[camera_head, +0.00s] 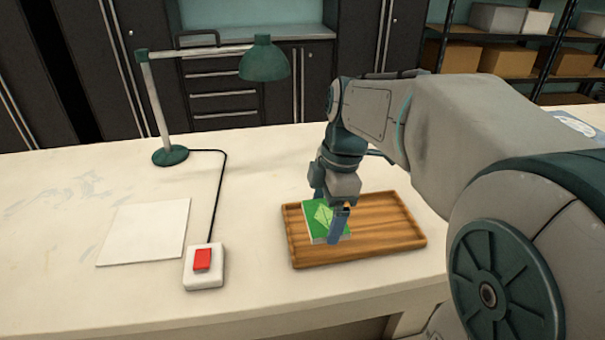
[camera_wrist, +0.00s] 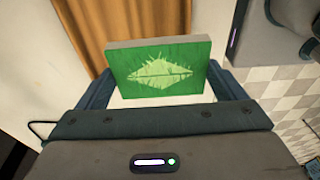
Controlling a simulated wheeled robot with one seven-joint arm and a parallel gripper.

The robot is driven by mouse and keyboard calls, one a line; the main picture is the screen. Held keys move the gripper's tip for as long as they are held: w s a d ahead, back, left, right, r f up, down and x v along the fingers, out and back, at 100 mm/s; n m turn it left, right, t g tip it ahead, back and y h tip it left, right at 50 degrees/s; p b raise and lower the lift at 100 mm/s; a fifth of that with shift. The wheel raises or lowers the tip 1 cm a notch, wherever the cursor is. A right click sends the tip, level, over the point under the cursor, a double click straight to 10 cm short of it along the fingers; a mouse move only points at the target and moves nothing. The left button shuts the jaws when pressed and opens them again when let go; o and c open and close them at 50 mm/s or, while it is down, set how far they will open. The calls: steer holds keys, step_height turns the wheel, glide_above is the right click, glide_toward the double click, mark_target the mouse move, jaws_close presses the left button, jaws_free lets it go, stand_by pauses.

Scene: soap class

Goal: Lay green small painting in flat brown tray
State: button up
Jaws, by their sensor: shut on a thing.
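The small green painting (camera_head: 313,213), with a pale green leaf-like shape on its face, is over the left part of the flat brown tray (camera_head: 388,228). My gripper (camera_head: 338,226) points down over the tray and is shut on the painting. In the wrist view the painting (camera_wrist: 158,68) sits between the two fingers, one at its left edge and one at its right. The tray's wood (camera_wrist: 130,18) shows behind it there. I cannot tell whether the painting touches the tray floor. In the head view my gripper hides part of the painting.
A white switch box with a red button (camera_head: 203,262) is left of the tray, its cord running to a green desk lamp (camera_head: 264,60). A white sheet (camera_head: 145,232) lies further left. The pale tabletop (camera_head: 255,180) between lamp and tray is mostly clear.

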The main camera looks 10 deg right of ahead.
mark_target(326, 218)
steer(key=w, duration=0.1)
steer(key=w+f, duration=0.1)
steer(key=w+d+f, duration=0.1)
steer(key=w, duration=0.1)
steer(key=shift+f, duration=2.25)
steer(key=shift+f, duration=0.1)
steer(key=shift+f+b, duration=0.15)
steer(key=shift+b, duration=0.2)
steer(key=o, duration=0.7)
